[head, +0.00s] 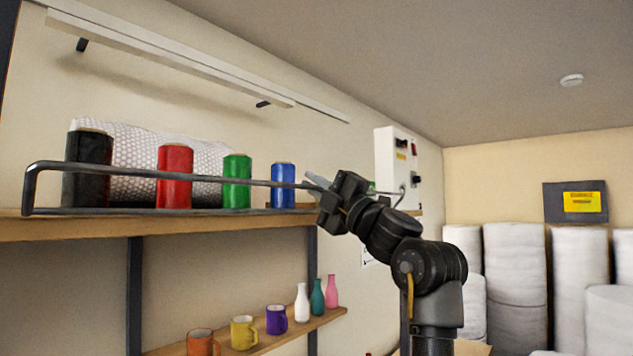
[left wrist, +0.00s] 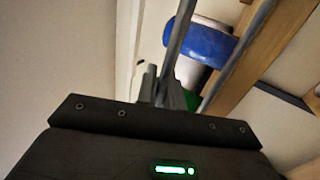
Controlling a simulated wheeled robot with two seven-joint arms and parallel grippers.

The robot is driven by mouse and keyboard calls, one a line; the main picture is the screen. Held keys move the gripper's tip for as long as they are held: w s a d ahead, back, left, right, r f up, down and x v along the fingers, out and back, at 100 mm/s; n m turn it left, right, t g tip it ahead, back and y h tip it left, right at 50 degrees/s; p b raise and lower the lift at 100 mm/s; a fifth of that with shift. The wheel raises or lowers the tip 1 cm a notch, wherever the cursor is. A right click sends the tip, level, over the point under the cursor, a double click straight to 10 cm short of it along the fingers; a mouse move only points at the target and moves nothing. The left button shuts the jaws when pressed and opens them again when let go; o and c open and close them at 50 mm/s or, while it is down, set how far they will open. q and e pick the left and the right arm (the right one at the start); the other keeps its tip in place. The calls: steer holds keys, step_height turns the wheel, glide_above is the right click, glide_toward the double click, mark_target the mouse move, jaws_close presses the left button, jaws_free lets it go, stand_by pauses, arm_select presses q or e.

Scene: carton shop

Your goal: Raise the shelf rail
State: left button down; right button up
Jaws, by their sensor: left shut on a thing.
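The shelf rail (head: 130,172) is a thin dark grey metal bar along the front of the upper shelf (head: 100,228). It stands above the shelf edge and crosses the spools at about mid height, with a bent end post at the left. A lower bar runs along the shelf edge. My left gripper (head: 316,184) is shut on the rail near its right part, just right of the blue spool (head: 283,184). In the left wrist view the rail (left wrist: 178,40) runs into my left fingers (left wrist: 160,88). My right gripper is not in view.
Black (head: 88,168), red (head: 175,177) and green (head: 237,180) spools stand behind the rail, before a bubble-wrap roll (head: 130,150). A white control box (head: 398,165) is on the wall. Mugs (head: 243,332) and bottles (head: 302,302) stand on the shelf below.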

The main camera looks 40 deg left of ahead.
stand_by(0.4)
arm_select(q)
steer(key=c, duration=1.5)
jaws_free()
steer(key=shift+c, duration=0.2)
steer(key=shift+f, duration=0.1)
steer(key=b+v, duration=0.5)
steer(key=v, duration=0.5)
steer(key=shift+d+b, duration=0.3)
steer(key=shift+d, duration=0.05)
steer(key=shift+w, duration=0.2)
